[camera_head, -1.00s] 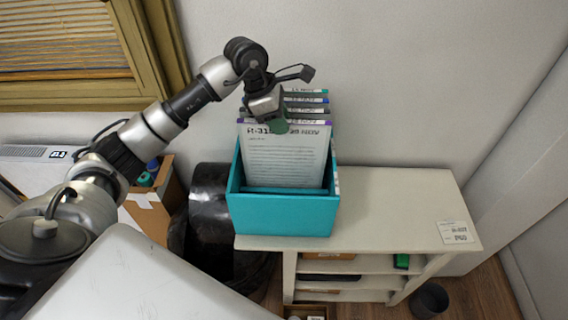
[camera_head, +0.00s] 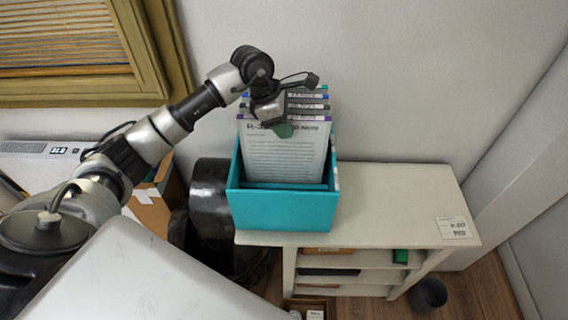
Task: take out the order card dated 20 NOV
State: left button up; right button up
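Several order cards stand upright, one behind another, in a teal box (camera_head: 284,210) on a white shelf unit. The front card (camera_head: 285,158) shows a printed page with a purple tab, and its heading is partly covered. The dates on the tabs are too small for me to read surely. My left gripper (camera_head: 283,129) hangs over the top of the front card, pointing down, with a dark green fingertip in front of its heading. The view does not show whether its fingers are open or touch a card. My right gripper is not in view.
The white shelf unit (camera_head: 400,205) has free top space right of the box, with a paper label (camera_head: 453,228) near its right corner. A black bin (camera_head: 212,200) and a cardboard box (camera_head: 150,205) stand left of it. The wall is close behind.

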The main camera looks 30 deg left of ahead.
pick_arm(q)
jog(key=shift+f, duration=0.1)
grip_shut()
